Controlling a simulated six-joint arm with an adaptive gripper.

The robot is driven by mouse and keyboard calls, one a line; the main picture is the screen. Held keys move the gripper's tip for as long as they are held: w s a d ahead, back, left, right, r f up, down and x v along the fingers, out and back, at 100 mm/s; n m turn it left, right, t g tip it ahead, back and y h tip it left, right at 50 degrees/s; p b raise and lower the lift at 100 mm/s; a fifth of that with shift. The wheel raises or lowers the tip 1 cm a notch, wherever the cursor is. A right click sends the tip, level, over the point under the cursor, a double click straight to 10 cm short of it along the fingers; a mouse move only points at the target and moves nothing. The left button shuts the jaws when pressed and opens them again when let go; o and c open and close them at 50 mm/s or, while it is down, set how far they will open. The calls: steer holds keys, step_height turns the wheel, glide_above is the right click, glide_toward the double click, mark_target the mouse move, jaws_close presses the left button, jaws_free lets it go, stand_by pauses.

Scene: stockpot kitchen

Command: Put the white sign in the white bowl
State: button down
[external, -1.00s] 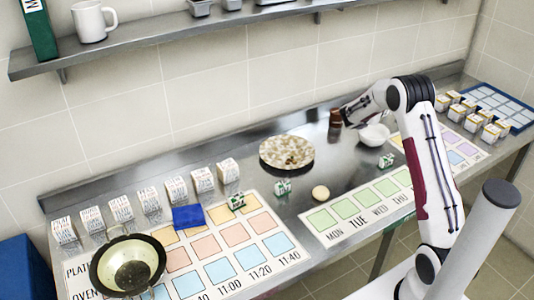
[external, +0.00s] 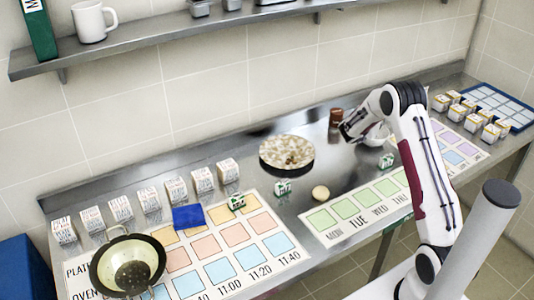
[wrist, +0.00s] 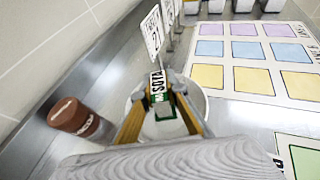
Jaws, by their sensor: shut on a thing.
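My gripper (wrist: 170,102) is shut on a small white sign (wrist: 157,84) with black letters and a green part between the fingers. It holds the sign over or just inside the white bowl (wrist: 203,102), whose rim shows around the fingers. I cannot tell whether the sign touches the bowl. In the external view my gripper (external: 352,130) is at the bowl (external: 380,139), hiding part of it; the held sign is not clear there.
A brown bottle (wrist: 78,117) stands close to the left of the bowl. Behind are white upright cards (wrist: 153,30). Small green-and-white blocks (external: 283,187) and a round pan (external: 287,153) sit to the left on the counter. A calendar mat (external: 365,205) lies in front.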

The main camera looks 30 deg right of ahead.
steer(key=shift+f, duration=0.3)
steer(key=shift+f, duration=1.85)
steer(key=shift+f, duration=0.1)
steer(key=c, duration=2)
jaws_free()
steer(key=shift+f, duration=0.1)
steer(key=shift+a, duration=0.1)
steer(key=shift+s+a+r, duration=0.25)
steer(key=shift+a+r, duration=0.2)
steer(key=shift+a, duration=0.1)
steer(key=v, duration=1)
steer(key=shift+s+a+r, duration=0.1)
steer(key=shift+a, duration=0.1)
